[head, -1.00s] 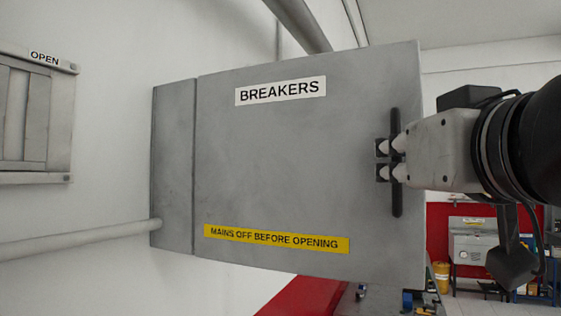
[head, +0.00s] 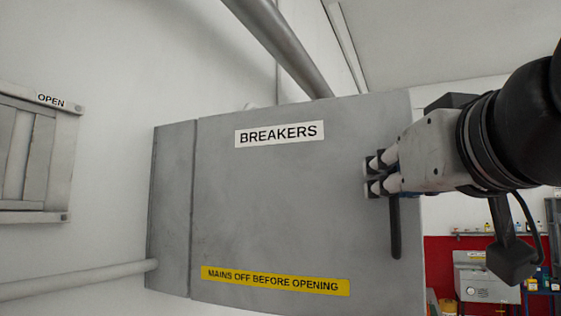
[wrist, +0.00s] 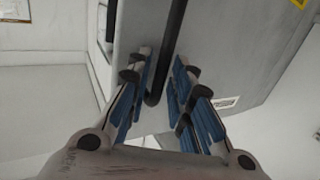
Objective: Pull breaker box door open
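The grey breaker box door (head: 290,215) carries a BREAKERS label and a yellow warning strip. I see no clear gap at its edge in the head view. Its black bar handle (head: 395,228) runs upright near the right edge; its upper part is hidden by my fingers. My gripper (head: 372,175) reaches in from the right at the handle's upper end. In the wrist view, my gripper (wrist: 163,75) has its blue-padded fingers apart, with the end of the handle (wrist: 152,96) between them. I cannot tell whether either finger touches it.
A pipe (head: 280,45) runs down behind the top of the box, and another pipe (head: 80,278) meets its left side. A framed panel marked OPEN (head: 40,155) is on the wall at left. A grey cabinet (head: 485,275) stands far back at lower right.

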